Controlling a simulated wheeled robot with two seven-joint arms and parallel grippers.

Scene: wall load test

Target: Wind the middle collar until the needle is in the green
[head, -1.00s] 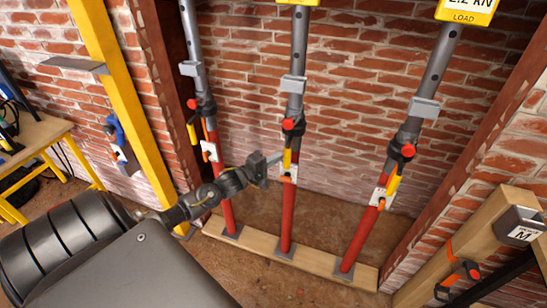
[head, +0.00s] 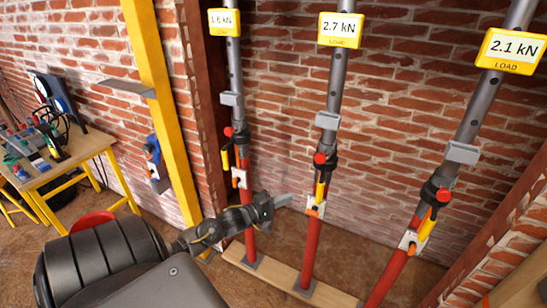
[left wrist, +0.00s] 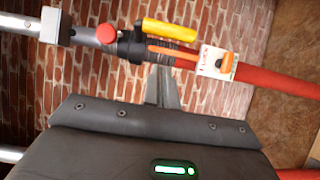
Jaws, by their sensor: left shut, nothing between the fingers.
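The middle prop has a red lower tube (head: 309,250), a grey upper tube and a black collar (head: 322,163) with a red knob and a hanging yellow handle (head: 321,188). Its white gauge plate (head: 316,206) has an orange part; the needle is too small to read. The middle load display (head: 339,30) reads 2.7 kN. My left gripper (head: 284,200) is shut and empty, just left of the middle prop and apart from its plate. In the left wrist view its fingers (left wrist: 162,86) point towards a prop's collar (left wrist: 130,46), yellow handle (left wrist: 169,29) and plate (left wrist: 217,62).
Similar props stand left (head: 250,222) and right (head: 405,262), with displays of about 1.8 kN and 2.1 kN (head: 510,50). A wooden sill (head: 272,275) runs under them, before a brick wall. A yellow post (head: 165,120) and a cluttered workbench (head: 75,150) are at left.

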